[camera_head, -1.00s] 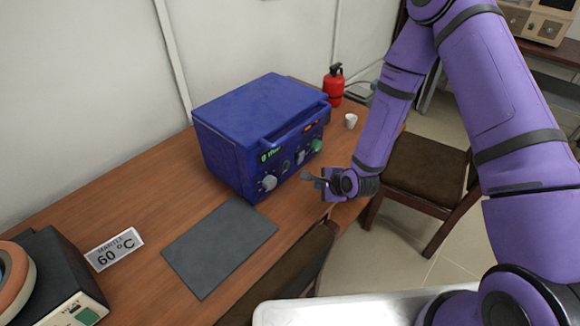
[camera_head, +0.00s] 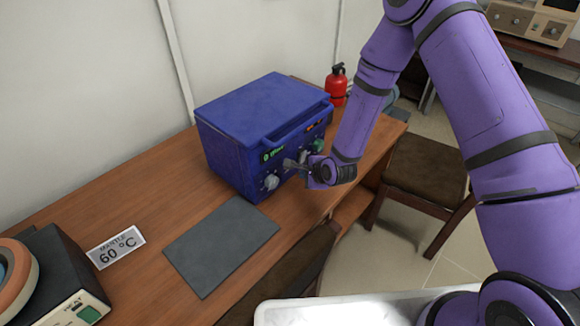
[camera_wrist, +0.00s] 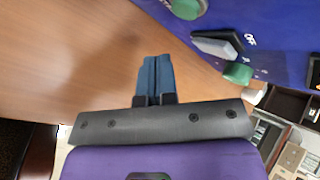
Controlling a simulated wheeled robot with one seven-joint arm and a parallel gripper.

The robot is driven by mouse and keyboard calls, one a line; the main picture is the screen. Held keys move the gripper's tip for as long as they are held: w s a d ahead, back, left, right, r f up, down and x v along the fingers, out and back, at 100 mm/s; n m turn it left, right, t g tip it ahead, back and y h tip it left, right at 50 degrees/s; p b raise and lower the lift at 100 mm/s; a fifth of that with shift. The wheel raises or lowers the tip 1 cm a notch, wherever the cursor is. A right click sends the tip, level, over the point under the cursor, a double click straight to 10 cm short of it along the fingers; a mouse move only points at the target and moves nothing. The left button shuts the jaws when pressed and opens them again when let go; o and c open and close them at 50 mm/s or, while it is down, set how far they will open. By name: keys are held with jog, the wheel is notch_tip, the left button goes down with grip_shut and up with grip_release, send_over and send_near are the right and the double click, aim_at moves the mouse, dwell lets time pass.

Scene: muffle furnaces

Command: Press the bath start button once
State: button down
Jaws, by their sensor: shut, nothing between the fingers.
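The blue bath (camera_head: 225,160) stands on the wooden table with its control panel facing my arm. The panel has a pale knob (camera_head: 271,181) at its left and a green round control (camera_head: 318,145) at its right. In the wrist view the blue panel (camera_wrist: 285,25) fills the upper right, with a green control (camera_wrist: 187,8), a grey switch (camera_wrist: 215,45) marked OFF and a green button-like piece (camera_wrist: 237,72). I cannot tell which one is the start button.
A grey mat (camera_head: 220,245) lies in front of the bath. A sign reading MANTLE 60 °C (camera_head: 115,247) and a heating mantle (camera_head: 60,280) are at the left. A red extinguisher-like bottle (camera_head: 337,87) stands behind the bath. A chair (camera_head: 425,170) is at the right.

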jog(key=shift+w+a, duration=0.75)
dwell(1.7)
jog(key=shift+w+a, duration=0.3)
jog(key=shift+w+a, duration=0.3)
jog(key=shift+a, duration=0.05)
dwell(1.1)
jog(key=shift+d, duration=0.1)
jog(key=shift+s+d, duration=0.55)
jog(key=shift+s, duration=0.05)
jog(key=shift+s+d, duration=1.75)
